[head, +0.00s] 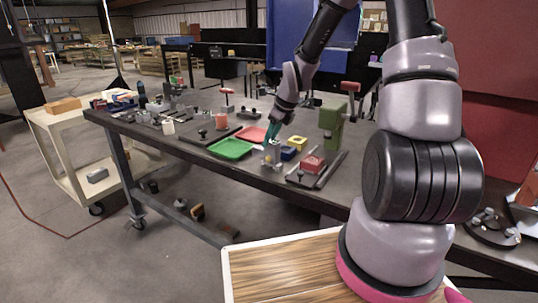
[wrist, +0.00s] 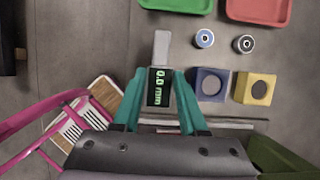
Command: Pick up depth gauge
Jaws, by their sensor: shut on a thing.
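The depth gauge (wrist: 160,86) is a small black block with a green "0.0 mm" readout and a light grey plate at its far end. In the wrist view it sits between the teal fingers of my gripper (wrist: 160,100), which are shut on it. In the head view my gripper (head: 272,134) is over the front edge area of the dark workbench, and the gauge shows there as a small grey piece (head: 271,154) below the fingers. I cannot tell whether the gauge touches the bench.
A green tray (head: 231,149) and a red tray (head: 252,134) lie left of my gripper. A blue block (wrist: 211,84) and a yellow block (wrist: 255,89) with round holes stand close on its right. A green press (head: 331,125) and a red block (head: 312,164) are farther right.

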